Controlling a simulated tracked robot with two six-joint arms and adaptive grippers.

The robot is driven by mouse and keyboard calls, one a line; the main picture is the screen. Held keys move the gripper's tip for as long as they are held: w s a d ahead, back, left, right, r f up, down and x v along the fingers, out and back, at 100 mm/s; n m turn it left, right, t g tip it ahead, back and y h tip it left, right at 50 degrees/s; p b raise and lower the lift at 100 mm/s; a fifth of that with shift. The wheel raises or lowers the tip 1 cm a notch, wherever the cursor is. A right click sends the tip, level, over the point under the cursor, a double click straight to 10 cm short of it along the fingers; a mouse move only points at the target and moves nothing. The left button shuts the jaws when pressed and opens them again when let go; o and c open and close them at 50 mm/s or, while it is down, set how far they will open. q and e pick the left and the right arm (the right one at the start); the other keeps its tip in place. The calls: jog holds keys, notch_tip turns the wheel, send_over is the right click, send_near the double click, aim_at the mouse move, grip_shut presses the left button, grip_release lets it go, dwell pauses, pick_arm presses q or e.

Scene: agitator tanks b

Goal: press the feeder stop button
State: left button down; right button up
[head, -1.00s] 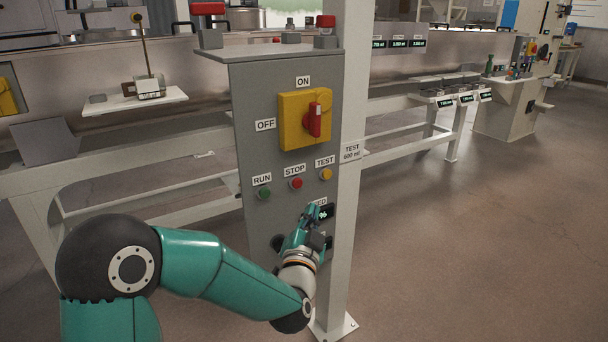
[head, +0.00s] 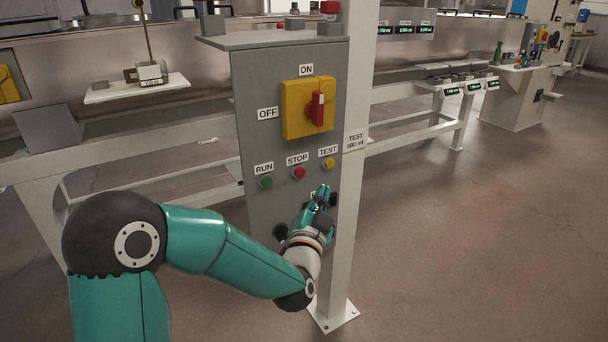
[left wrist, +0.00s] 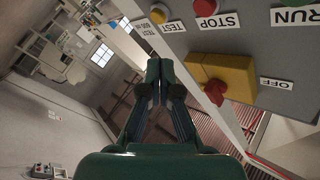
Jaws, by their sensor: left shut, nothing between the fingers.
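The red STOP button (head: 299,172) sits on the grey control panel (head: 258,220), between the green RUN button (head: 265,182) and the yellow TEST button (head: 329,163). In the left wrist view the red STOP button (left wrist: 206,8) is at the top edge, beside its label. My left gripper (head: 324,192) is shut and empty, in front of the panel, below and right of the STOP button and just under the TEST button. It appears apart from the buttons. Its closed fingers (left wrist: 153,65) point past the panel's side in the left wrist view. My right gripper is not in view.
A yellow switch box with a red rotary handle (head: 316,108) stands out above the buttons. A white post (head: 352,200) with a TEST 600 ml label runs along the panel's right side. A small shelf with a scale (head: 136,90) is at left. Open floor lies right.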

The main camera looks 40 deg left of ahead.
aim_at(300, 172)
pick_arm(q)
jog(key=shift+w+a, duration=0.4)
jog(key=shift+a, duration=0.6)
jog(key=shift+w+a, duration=0.45)
jog(key=shift+a, duration=0.55)
jog(key=shift+w+a, duration=0.4)
jog(key=shift+a, duration=0.6)
jog(key=shift+w+a, duration=0.25)
jog(key=shift+a, duration=0.1)
jog(key=shift+w+a+b, duration=0.2)
jog(key=shift+a+b, duration=0.25)
jog(key=shift+s+d+b, duration=0.35)
jog(key=shift+d+b, duration=0.05)
jog(key=shift+d, duration=0.4)
jog(key=shift+d, duration=0.1)
